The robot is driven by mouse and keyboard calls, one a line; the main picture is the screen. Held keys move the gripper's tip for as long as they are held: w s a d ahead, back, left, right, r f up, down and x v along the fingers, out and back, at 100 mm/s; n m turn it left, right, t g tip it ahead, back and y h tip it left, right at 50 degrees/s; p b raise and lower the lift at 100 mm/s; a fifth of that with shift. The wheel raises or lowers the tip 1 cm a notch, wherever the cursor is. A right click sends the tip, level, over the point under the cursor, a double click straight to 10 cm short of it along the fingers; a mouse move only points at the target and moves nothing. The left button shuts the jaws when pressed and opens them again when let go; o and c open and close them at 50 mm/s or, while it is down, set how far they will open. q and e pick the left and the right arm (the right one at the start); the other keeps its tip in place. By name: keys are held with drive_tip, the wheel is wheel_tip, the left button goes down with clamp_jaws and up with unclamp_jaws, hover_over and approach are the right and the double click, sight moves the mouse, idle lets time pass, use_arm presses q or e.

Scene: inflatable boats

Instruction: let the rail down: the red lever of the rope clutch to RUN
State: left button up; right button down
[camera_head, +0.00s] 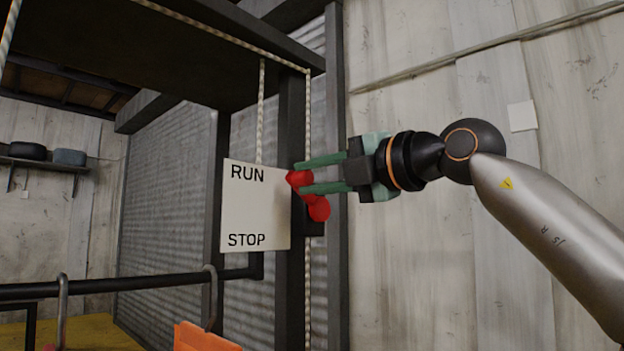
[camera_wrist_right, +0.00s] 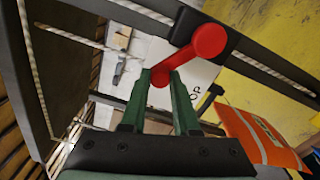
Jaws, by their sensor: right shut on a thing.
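The red lever (camera_head: 312,197) of the rope clutch sits on a dark post beside a white sign (camera_head: 256,205) marked RUN at the top and STOP at the bottom. The lever slants, its free end up and left, nearer the RUN height. My right gripper (camera_head: 302,178) has its green fingers around that free end. In the right wrist view the fingers (camera_wrist_right: 163,82) are closed on the end of the red lever (camera_wrist_right: 197,48). My left gripper is not in view.
A pale rope (camera_head: 307,110) runs down the post (camera_head: 290,290). A dark horizontal rail (camera_head: 130,283) with hooks crosses the lower left. An orange item (camera_head: 205,338) hangs from one hook. A shelf (camera_head: 50,165) with dark items is on the far left wall.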

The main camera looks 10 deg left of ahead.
drive_tip(key=shift+d+r, duration=0.1)
drive_tip(key=shift+r, duration=0.1)
idle(0.3)
drive_tip(key=c, duration=1)
unclamp_jaws()
drive_tip(key=o, duration=0.3)
drive_tip(key=shift+f, duration=0.1)
drive_tip(key=shift+o, duration=0.2)
drive_tip(key=shift+s+d+f+b, duration=0.1)
drive_tip(key=shift+s+d+b, duration=0.05)
drive_tip(key=shift+d+b, duration=0.2)
drive_tip(key=b+v, duration=0.3)
drive_tip(key=v, duration=0.8)
drive_tip(key=shift+s+d, duration=0.2)
